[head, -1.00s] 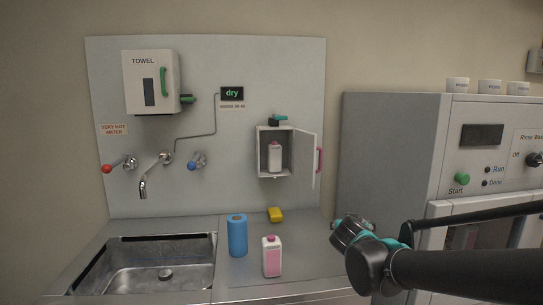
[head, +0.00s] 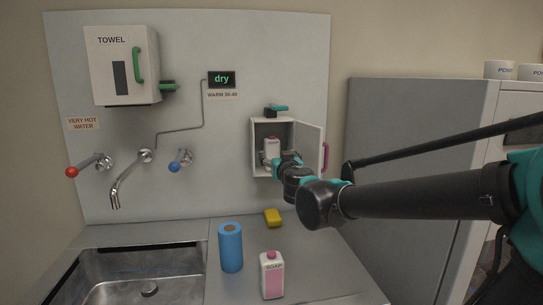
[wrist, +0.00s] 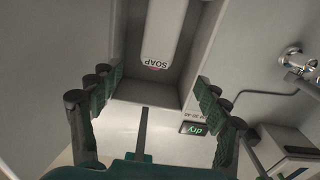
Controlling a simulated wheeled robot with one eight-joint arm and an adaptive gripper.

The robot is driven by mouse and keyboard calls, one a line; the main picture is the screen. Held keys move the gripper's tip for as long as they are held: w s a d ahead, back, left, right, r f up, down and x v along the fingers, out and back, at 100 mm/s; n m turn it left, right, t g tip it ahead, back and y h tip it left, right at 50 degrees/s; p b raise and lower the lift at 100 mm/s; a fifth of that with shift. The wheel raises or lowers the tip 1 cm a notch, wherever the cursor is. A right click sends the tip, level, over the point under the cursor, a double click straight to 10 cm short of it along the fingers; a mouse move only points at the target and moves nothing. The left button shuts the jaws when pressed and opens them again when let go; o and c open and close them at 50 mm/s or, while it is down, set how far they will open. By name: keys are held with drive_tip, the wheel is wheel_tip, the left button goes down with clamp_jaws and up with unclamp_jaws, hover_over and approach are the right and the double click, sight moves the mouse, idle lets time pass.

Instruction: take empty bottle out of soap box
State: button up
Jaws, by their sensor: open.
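The soap box (head: 258,132) is a white wall box with its door (head: 308,148) swung open to the right. The empty bottle (head: 272,146), white with a pink cap, stands inside it; its lower part is hidden by my gripper in the head view. In the wrist view the bottle (wrist: 164,32) appears upside down with its SOAP label, inside the grey box walls. My gripper (wrist: 157,88) is open, one finger on each side of the picture, with nothing between the fingers. The bottle is ahead of the fingertips. In the head view my gripper (head: 277,167) is at the box's opening.
A SOAP bottle with pink contents (head: 272,278) stands on the counter beside a blue roll (head: 231,248). A yellow sponge (head: 273,218) lies behind them. The sink (head: 135,280) is at left, a grey machine (head: 415,180) at right. The open door is close to my arm.

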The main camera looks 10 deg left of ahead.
sight(273, 144)
drive_tip(key=x, duration=0.7)
drive_tip(key=shift+w+f, duration=0.1)
drive_tip(key=shift+w, duration=0.3)
drive_tip(key=shift+x, duration=2.6)
drive_tip(key=shift+d, duration=0.1)
drive_tip(key=c, duration=1.5)
drive_tip(key=shift+r, duration=0.25)
drive_tip(key=shift+r, duration=0.5)
wheel_tip(273, 144, up, 2)
drive_tip(key=shift+r, duration=0.15)
drive_tip(key=v, duration=1.8)
